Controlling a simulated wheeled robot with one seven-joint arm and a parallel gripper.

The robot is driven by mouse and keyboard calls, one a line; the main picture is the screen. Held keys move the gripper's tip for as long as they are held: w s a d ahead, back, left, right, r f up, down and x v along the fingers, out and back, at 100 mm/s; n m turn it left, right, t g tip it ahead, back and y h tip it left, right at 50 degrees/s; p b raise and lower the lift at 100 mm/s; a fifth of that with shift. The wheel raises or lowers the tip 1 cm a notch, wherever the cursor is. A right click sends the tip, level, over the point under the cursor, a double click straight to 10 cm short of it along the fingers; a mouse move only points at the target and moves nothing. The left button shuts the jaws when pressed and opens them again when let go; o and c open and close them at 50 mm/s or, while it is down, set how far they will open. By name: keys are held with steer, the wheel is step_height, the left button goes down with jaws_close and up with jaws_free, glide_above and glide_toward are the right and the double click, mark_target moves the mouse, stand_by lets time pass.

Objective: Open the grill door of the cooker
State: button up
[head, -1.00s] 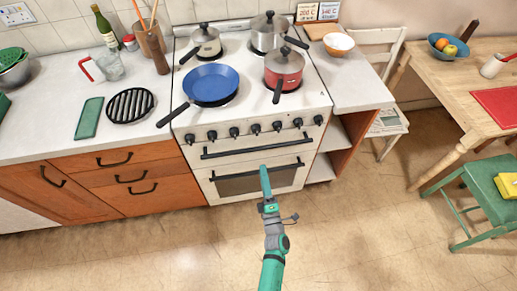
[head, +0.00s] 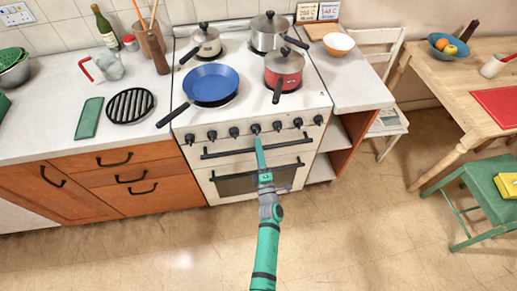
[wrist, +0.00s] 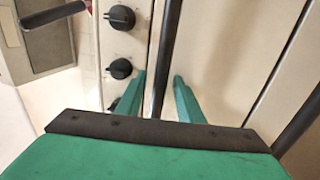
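The cream cooker (head: 196,137) stands against the wall. Its narrow upper door, the grill door (head: 228,163), is shut and carries a long black bar handle (head: 225,153) below the row of knobs. My gripper (head: 259,143) is in front of the middle of this handle. In the wrist view the green fingers of my gripper (wrist: 158,92) are apart, one on each side of the black bar handle (wrist: 166,50), with gaps beside the bar. The gripper looks open around the handle and not clamped. Contact cannot be told.
Black knobs (wrist: 121,68) sit close beside one finger. A lower door with a dark window (head: 235,185) and its own bar handle is below. A blue pan (head: 210,84) and several pots stand on the hob. The floor (head: 350,230) in front is clear; a green chair (head: 482,190) stands right.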

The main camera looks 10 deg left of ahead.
steer(key=shift+c, duration=0.7)
jaws_close()
steer(key=shift+s+f, duration=0.1)
